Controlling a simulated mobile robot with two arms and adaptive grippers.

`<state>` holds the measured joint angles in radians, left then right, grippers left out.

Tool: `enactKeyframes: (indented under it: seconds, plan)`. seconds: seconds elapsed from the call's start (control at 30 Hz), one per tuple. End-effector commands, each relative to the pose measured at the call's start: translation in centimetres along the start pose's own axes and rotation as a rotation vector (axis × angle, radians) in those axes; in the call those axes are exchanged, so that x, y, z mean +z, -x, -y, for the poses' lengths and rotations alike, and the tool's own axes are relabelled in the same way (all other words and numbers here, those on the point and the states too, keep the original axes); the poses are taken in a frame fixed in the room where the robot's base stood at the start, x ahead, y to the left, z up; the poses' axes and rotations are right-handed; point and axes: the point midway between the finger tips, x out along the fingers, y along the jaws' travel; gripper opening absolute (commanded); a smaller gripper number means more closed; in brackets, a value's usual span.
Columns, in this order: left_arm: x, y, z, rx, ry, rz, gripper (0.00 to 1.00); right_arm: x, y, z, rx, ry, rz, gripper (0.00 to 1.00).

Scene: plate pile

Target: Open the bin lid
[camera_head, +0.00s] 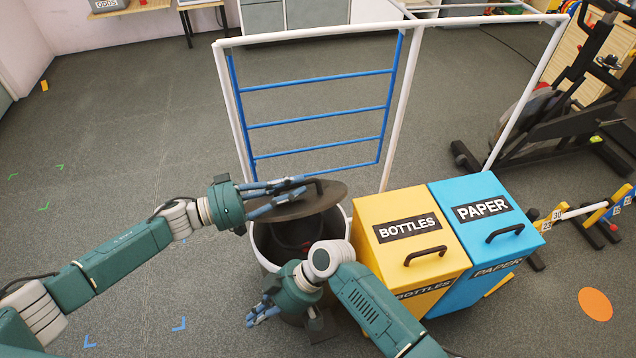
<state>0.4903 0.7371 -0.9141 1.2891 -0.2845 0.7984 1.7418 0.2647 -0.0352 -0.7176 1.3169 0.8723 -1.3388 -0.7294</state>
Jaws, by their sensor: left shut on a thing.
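The round bin (262,250) has a pale rim and a dark inside that partly shows. Its dark grey lid (328,195) is up over the far side of the bin, apart from the near rim. My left gripper (302,186) reaches in from the left and is shut on the lid's handle at the top. My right gripper (262,314) hangs low in front of the bin, fingers pointing down and left, with nothing seen in it. My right arm hides the near right part of the bin.
A yellow BOTTLES box (395,256) and a blue PAPER box (505,245), both with black handles, stand close right of the bin. A white frame with a blue rack (318,120) stands behind. Exercise equipment (545,130) is at right. The left floor is mostly clear.

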Motion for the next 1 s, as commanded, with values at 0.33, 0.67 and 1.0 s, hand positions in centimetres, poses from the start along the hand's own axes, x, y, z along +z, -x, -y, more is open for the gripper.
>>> enactKeyframes:
  seconds: [0.33, 0.67, 1.0]
  plan:
    - [-0.4, -0.2, 0.1, -0.002, -0.007, -0.008, 0.0, -12.5, 14.1, 3.1, -0.217, 0.96, 0.059, 0.0]
    - [-0.3, -0.2, 0.1, -0.001, -0.007, -0.006, 0.0, -17.4, 29.5, -5.7, -0.113, 1.787, 0.432, 0.0]
    - [-0.3, -0.2, 0.0, -0.001, -0.006, -0.006, 0.0, -14.9, 36.6, -9.6, -0.381, 2.083, 0.797, 0.0]
